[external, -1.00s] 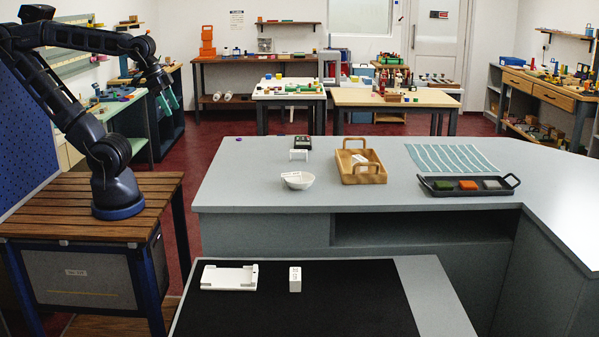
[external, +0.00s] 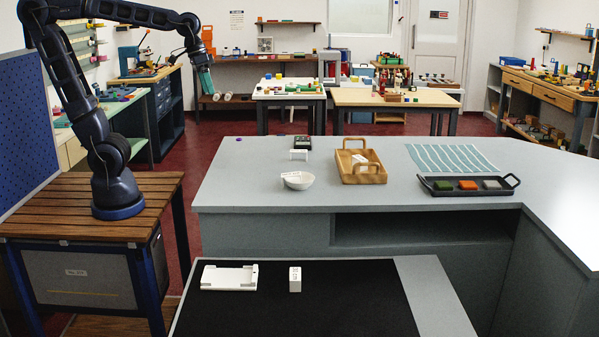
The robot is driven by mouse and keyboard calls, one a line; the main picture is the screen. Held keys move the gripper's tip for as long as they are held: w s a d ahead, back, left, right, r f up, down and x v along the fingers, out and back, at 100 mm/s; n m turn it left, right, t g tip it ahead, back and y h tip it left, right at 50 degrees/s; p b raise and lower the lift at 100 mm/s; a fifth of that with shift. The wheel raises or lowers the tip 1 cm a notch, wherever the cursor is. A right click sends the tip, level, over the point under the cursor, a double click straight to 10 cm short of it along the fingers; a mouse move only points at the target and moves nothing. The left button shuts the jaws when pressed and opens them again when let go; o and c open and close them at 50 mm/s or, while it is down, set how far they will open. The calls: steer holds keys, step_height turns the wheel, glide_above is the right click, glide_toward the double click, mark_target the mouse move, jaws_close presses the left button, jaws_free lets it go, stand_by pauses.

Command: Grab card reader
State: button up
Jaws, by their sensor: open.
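A small dark device (external: 302,142), which looks like the card reader, lies at the back left of the grey counter (external: 250,190). A small white stand (external: 299,155) is just in front of it. My gripper (external: 207,88), with teal fingers pointing down, hangs in the air to the left of the device and well above counter height. It is open, and nothing shows between its fingers. The gap between the fingers is too small to make out.
A white bowl (external: 297,181), a wooden carrier (external: 362,175) and a dark tray of coloured blocks (external: 430,188) stand on the counter. A striped cloth (external: 450,158) lies at the back right. A white holder (external: 230,286) and white box (external: 295,279) sit on the black mat (external: 340,315).

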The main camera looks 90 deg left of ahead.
steer(key=w+a+n+g, duration=0.1)
steer(key=w+a+n, duration=0.15)
steer(key=w, duration=0.35)
steer(key=w+a+n, duration=0.1)
steer(key=w+a, duration=0.3)
steer(key=w, duration=0.1)
steer(key=n+g+h, duration=0.2)
steer(key=n+h, duration=0.2)
steer(key=n, duration=0.6)
glide_above(303, 139)
steer(key=a, duration=0.2)
steer(key=f, duration=2.4)
steer(key=shift+w+a+f, duration=0.1)
steer(key=shift+w+f, duration=0.25)
steer(key=shift+w, duration=0.05)
steer(key=shift+s+x, duration=0.2)
steer(key=shift+x, duration=1.15)
steer(key=shift+s+x, duration=0.2)
steer(key=shift+x, duration=1.15)
steer(key=shift+r, duration=0.1)
steer(key=c, duration=1.2)
